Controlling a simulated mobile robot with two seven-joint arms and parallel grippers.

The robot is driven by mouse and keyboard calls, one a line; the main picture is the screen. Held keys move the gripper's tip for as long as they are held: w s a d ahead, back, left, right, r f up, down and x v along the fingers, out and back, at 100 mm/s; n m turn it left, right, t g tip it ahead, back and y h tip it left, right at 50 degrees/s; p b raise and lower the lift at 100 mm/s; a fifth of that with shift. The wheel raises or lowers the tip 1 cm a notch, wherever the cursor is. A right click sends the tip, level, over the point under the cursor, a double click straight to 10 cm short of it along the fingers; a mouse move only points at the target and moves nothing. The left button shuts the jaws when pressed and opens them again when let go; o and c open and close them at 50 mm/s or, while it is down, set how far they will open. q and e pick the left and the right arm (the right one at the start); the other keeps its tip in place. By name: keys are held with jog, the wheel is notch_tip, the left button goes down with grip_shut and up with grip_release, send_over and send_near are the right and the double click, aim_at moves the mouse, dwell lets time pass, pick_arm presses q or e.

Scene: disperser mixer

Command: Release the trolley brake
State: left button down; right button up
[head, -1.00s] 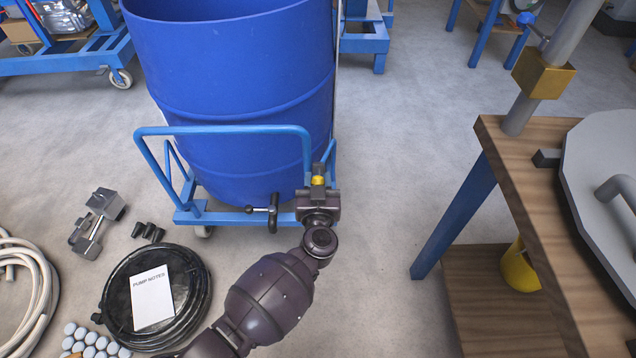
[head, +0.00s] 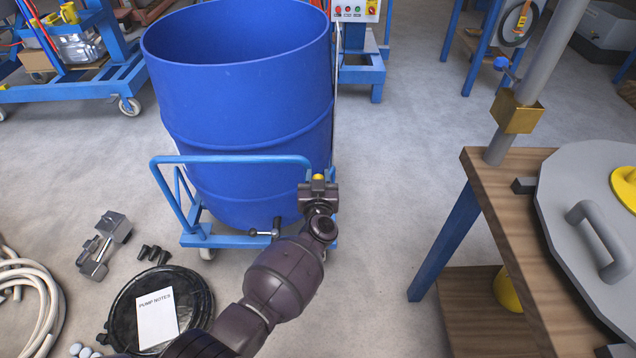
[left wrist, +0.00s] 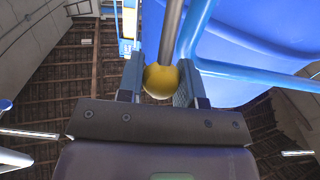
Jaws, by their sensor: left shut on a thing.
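The trolley (head: 225,241) is a blue frame with a push handle (head: 235,159) and small castors, and it carries a big blue drum (head: 245,110). The brake lever's yellow ball knob (head: 318,177) is beside the right end of the push handle. My left gripper (head: 318,184) is shut on this knob. In the left wrist view the yellow knob (left wrist: 160,82) sits between the two fingers, with a grey rod (left wrist: 170,35) running up from it. The lever's lower part is hidden behind my gripper and arm in the head view. My right gripper is not in view.
A small black-handled fitting (head: 265,232) is on the trolley's front edge. A wooden bench (head: 500,185) with a grey lid stands right. Floor between trolley and bench is clear.

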pick_arm(q)
jog(key=shift+w+r, duration=0.2)
jog(key=shift+r, duration=0.05)
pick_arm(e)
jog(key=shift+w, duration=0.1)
pick_arm(q)
jog(key=c, duration=0.8)
grip_release()
jog(key=shift+s, duration=0.1)
jog(key=shift+f, duration=0.2)
jog(key=shift+s, duration=0.1)
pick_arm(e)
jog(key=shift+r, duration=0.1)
